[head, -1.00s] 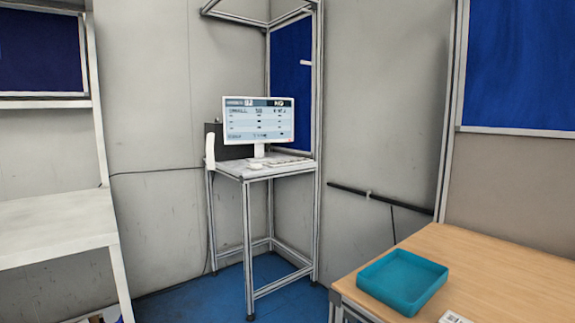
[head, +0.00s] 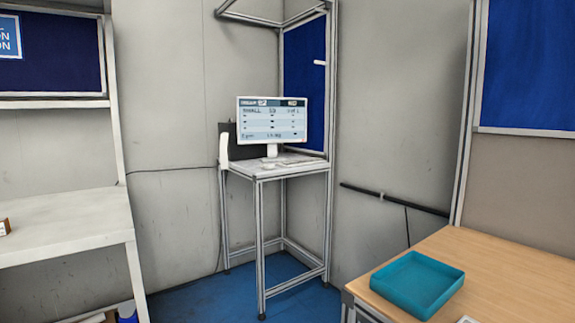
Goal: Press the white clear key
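The white clear key cannot be made out at this distance. A workstation stand (head: 262,174) with a metal frame is in the middle of the head view, near the back corner. A white-framed monitor (head: 272,120) on it shows a table of text, including a line that seems to read "SMALL". A white upright device (head: 224,150) stands at the left of the stand top, in front of a dark box. Small light items, seemingly a keyboard (head: 296,163), lie below the monitor. Neither of my grippers is in view.
A wooden table (head: 497,270) with a teal tray (head: 418,284) is at the lower right. A white bench (head: 70,228) is at the left, with a small brown object (head: 4,227) at its edge. Blue floor (head: 205,300) lies open between them.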

